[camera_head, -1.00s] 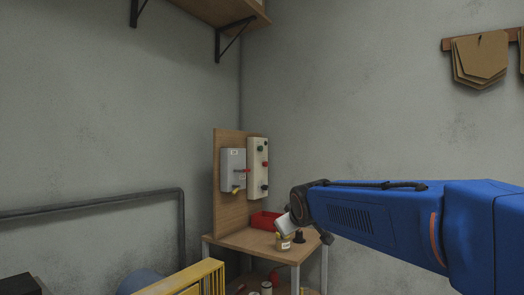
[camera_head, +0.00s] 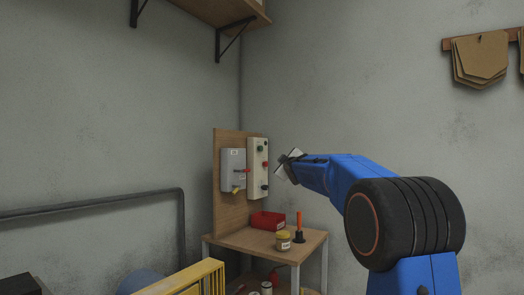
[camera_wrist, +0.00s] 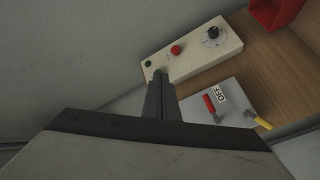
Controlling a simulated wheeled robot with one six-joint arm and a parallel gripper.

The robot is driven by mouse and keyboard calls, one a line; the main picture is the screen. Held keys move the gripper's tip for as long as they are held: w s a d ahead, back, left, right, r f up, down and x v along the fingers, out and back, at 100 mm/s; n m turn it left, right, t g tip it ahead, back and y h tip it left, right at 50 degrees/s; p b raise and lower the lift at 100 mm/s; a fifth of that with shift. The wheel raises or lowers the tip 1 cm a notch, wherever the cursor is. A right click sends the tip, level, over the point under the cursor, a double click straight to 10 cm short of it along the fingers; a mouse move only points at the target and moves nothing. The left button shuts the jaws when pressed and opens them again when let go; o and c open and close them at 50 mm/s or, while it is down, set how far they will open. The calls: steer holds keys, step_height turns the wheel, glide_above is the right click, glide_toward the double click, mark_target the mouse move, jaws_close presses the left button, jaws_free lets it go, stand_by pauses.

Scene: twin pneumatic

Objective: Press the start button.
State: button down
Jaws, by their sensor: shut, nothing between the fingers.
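A cream control box (camera_head: 252,170) hangs on an upright wooden board. It has a green button (camera_head: 260,149), a red button (camera_head: 265,163) and a dark knob (camera_head: 264,187). The wrist view shows the box (camera_wrist: 195,60) tilted, with the red button (camera_wrist: 176,50), a dial knob (camera_wrist: 213,32) and a small dark round part (camera_wrist: 148,63) at its near end. My gripper (camera_head: 280,165) is just right of the box in the head view, apart from it. Its shut, empty fingers (camera_wrist: 158,78) point toward the box's near end and hide part of it.
Below, a table (camera_head: 254,240) holds a red bin (camera_head: 267,221), a jar (camera_head: 283,241) and an orange-handled tool (camera_head: 299,230).

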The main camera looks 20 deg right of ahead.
mark_target(261, 148)
steer(key=w+d+r+n+t+y, duration=0.1)
steer(key=w+d+r+n+t, duration=0.1)
steer(key=w, duration=0.4)
steer(key=w+d+r+n+t+y, duration=0.1)
steer(key=w+d+r+n+t, duration=0.1)
steer(key=w+d+r+n, duration=0.1)
steer(key=w+d+n, duration=0.1)
steer(key=w+d, duration=0.1)
steer(key=w, duration=0.1)
steer(key=shift+w+t, duration=0.2)
steer(key=shift+t, duration=0.1)
steer(key=w+a, duration=0.5)
steer(key=w, duration=0.2)
steer(key=shift+w+a, duration=0.1)
steer(key=shift+w, duration=0.05)
stand_by(2.1)
steer(key=shift+w+a, duration=0.2)
steer(key=shift+w, duration=0.05)
